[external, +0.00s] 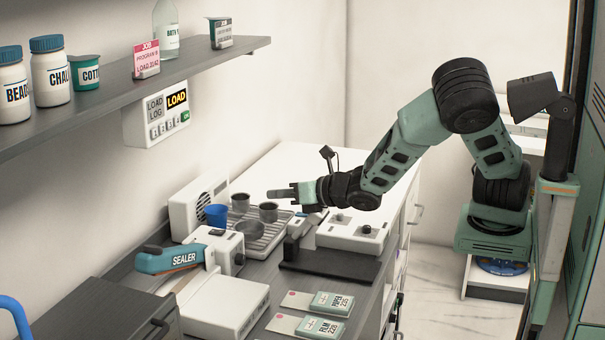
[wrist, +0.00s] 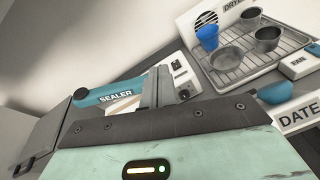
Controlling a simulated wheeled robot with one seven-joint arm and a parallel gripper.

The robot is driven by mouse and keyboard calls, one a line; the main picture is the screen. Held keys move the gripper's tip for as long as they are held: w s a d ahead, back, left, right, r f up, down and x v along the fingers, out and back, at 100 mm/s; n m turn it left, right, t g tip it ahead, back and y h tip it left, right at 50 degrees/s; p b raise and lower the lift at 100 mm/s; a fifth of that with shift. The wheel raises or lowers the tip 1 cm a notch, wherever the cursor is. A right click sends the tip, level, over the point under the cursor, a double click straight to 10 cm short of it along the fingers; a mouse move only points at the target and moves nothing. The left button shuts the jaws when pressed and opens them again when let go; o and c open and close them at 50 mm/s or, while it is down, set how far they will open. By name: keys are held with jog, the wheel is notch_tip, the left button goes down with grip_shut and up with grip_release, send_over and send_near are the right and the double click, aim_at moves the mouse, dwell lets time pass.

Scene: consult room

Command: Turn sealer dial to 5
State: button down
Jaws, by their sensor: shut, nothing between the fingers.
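The sealer (external: 170,261) stands on the counter, with a teal lever marked SEALER and a white body; its lever also shows in the wrist view (wrist: 105,95). A small dark dial (external: 239,259) sits on the face of the white box at the sealer's right end. The dial's number setting is too small to read. My gripper (external: 272,194) is shut and empty, held in the air above the drying rack and clear of the sealer. In the wrist view its fingers (wrist: 157,80) overlap the sealer's right end and partly hide it.
A drying rack (external: 262,238) with a blue cup (external: 216,214) and metal cups stands beyond the sealer. A dark mat (external: 330,264) and a white unit with knobs (external: 352,233) lie to the right. Film and paper packs (external: 320,328) lie in front. A shelf (external: 110,90) overhangs the left.

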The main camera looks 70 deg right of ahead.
notch_tip(320, 180, up, 6)
jog(key=a+f+n+t+y, duration=0.1)
jog(key=a+n+t, duration=0.15)
jog(key=n, duration=0.25)
send_near(238, 249)
jog(key=shift+s+a+r, duration=0.1)
jog(key=shift+s+a, duration=0.1)
jog(key=shift+a, duration=0.25)
jog(key=shift+s+a, duration=0.15)
jog(key=shift+a, duration=0.35)
jog(key=shift+w, duration=0.4)
jog(key=shift+w+b, duration=0.55)
jog(key=shift+w, duration=2.5)
jog(key=shift+d+f, duration=0.1)
jog(key=shift+f, duration=0.25)
jog(key=shift+d+b, duration=0.55)
jog(key=shift+d, duration=0.3)
jog(key=shift+d+b, duration=0.15)
jog(key=shift+b, duration=0.25)
